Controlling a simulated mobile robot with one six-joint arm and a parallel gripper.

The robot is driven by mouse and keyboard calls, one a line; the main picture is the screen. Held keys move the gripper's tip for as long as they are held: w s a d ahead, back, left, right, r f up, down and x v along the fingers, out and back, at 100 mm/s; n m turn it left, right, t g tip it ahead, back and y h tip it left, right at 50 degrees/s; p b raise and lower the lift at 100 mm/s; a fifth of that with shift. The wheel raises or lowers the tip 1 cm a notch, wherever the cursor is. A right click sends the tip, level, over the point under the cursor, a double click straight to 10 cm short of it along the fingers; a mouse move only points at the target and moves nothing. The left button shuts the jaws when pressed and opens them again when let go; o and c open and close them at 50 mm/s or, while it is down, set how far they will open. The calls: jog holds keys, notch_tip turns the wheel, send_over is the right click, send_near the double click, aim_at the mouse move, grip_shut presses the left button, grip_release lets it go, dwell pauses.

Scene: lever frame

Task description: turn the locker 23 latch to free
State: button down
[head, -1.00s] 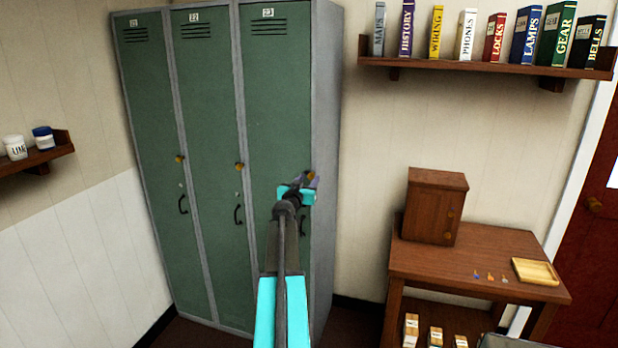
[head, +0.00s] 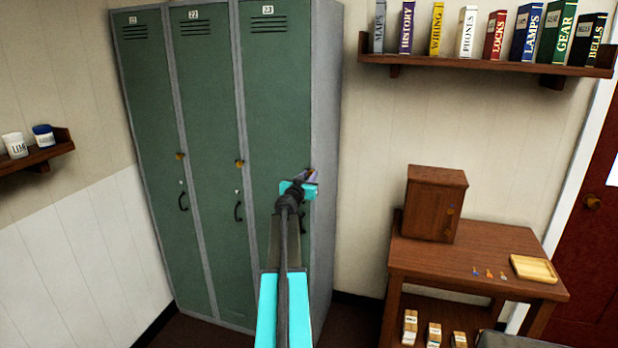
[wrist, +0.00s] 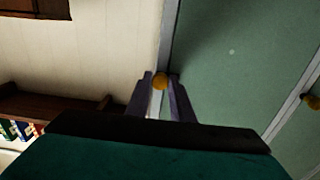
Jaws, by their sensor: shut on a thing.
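Locker 23 (head: 275,110) is the rightmost of three green lockers, with its door closed. Its latch is a small brass-coloured knob at the door's right edge. In the head view the latch is largely hidden by my gripper (head: 312,177). In the wrist view the round orange-yellow latch (wrist: 160,82) sits between the tips of my gripper's two fingers (wrist: 160,88). My gripper is shut on it. The latch's turn angle cannot be told.
Locker 22 (head: 205,110) and its latch (head: 239,163) are to the left. A wooden table (head: 450,262) with a small cabinet (head: 435,205) stands to the right, below a bookshelf (head: 480,66). Floor space between lockers and table looks narrow.

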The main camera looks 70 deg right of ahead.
jog(key=shift+f+n+b, duration=0.15)
jog(key=shift+n+b, duration=0.55)
jog(key=shift+b, duration=0.35)
jog(key=shift+n+b, duration=3.6)
jog(key=shift+n, duration=4.8)
jog(key=c, duration=1.6)
grip_release()
jog(key=shift+o, duration=0.2)
jog(key=shift+a, duration=0.2)
